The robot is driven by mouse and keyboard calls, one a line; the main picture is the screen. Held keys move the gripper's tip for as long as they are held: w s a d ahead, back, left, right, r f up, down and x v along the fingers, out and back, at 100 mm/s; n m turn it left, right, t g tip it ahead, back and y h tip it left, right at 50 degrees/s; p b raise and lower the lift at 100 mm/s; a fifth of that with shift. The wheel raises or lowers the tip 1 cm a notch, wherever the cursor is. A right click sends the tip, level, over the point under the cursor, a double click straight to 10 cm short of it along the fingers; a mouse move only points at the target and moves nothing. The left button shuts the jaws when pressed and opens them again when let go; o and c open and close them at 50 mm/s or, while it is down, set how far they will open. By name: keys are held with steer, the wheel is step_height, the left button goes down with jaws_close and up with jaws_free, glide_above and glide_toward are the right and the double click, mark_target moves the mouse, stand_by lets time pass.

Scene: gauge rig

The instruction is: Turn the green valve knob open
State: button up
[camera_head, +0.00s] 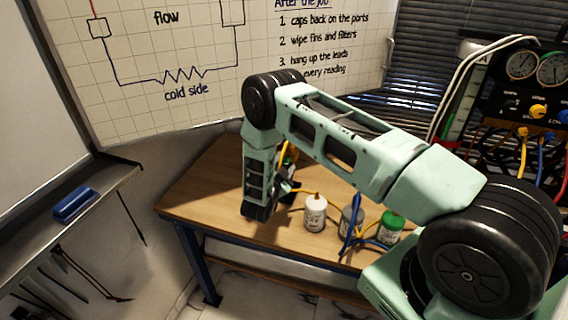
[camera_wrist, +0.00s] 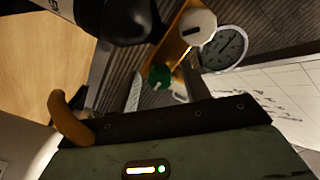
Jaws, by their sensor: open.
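The green valve knob (camera_wrist: 159,76) shows in the wrist view, on a yellow block (camera_wrist: 182,38) that also carries a white knob (camera_wrist: 197,26). A round gauge (camera_wrist: 224,48) is beside them. My gripper (camera_head: 283,190) is low over the wooden table in the head view, mostly hidden behind my forearm. Its housing fills the bottom of the wrist view. It is open, and no contact with the green knob shows. In the head view my arm hides most of the yellow block (camera_head: 287,148).
A white bottle (camera_head: 315,213), a grey bottle (camera_head: 351,222) and a green-capped bottle (camera_head: 390,227) stand right of my gripper on the table (camera_head: 213,193), with blue and yellow hoses around them. A gauge panel (camera_head: 520,100) stands at right. The table's left end is clear.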

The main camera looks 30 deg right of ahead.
steer(key=c, duration=1)
steer(key=shift+f+n+b, duration=0.1)
steer(key=shift+n+b, duration=0.2)
steer(key=shift+f+n+b, duration=0.15)
steer(key=shift+n+b, duration=1.05)
steer(key=shift+b, duration=0.05)
steer(key=n+b, duration=0.4)
steer(key=n, duration=0.1)
steer(key=shift+n, duration=0.3)
steer(key=n+b, duration=0.2)
steer(key=n, duration=0.2)
steer(key=shift+n+b, duration=0.45)
steer(key=shift+n, duration=2.25)
steer(key=shift+r, duration=0.2)
